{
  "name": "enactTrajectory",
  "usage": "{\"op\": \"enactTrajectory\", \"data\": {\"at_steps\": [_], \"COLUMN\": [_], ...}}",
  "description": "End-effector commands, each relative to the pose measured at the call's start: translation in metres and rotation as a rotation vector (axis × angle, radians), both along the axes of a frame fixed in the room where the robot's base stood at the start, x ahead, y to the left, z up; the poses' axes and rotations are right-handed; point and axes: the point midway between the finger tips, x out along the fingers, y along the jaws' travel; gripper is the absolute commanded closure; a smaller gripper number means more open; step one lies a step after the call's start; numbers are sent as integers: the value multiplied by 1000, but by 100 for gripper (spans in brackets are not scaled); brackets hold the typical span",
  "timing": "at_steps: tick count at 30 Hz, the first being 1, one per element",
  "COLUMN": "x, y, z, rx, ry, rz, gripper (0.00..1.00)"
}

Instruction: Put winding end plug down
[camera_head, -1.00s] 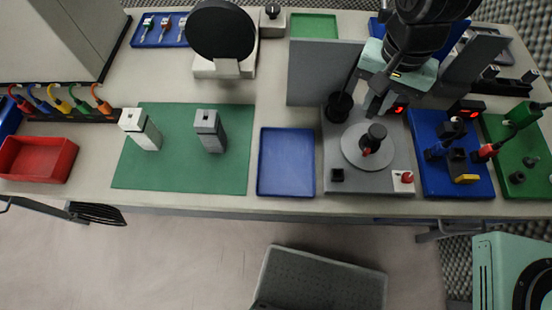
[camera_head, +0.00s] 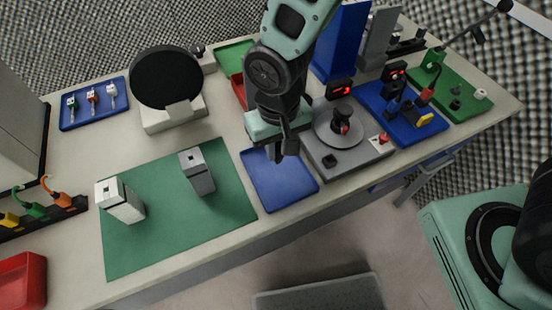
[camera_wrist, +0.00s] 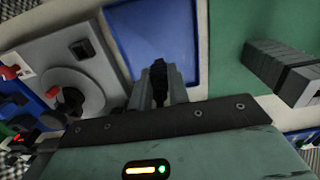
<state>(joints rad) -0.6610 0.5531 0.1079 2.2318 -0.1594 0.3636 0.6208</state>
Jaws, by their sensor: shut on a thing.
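My gripper (camera_head: 283,155) hangs over the back part of the shallow blue tray (camera_head: 292,194). In the wrist view my gripper (camera_wrist: 160,92) is shut on a small black piece (camera_wrist: 158,70), which I take to be the winding end plug. The piece shows against the blue tray (camera_wrist: 187,30), and I cannot tell how high above it the piece is. In the head view the piece is mostly hidden by the fingers. The winding station (camera_head: 353,158), a grey base with a round disc and a dark spool, stands just right of the tray.
A green mat (camera_head: 150,240) with a white block (camera_head: 121,203) and a grey block (camera_head: 198,172) lies left of the tray. A blue board (camera_head: 411,123) with connectors is at the right. A black round screen (camera_head: 166,77) stands behind the mat. The tray looks empty.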

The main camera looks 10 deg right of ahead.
Motion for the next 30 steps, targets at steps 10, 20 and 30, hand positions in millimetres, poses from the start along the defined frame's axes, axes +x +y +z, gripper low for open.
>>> {"op": "enactTrajectory", "data": {"at_steps": [10,20,30], "x": [0,0,0], "y": [0,0,0], "z": [-41,-45,-47], "rx": [-2,0,0], "ry": [2,0,0], "rz": [0,-1,-1], "gripper": [100,100,61]}}
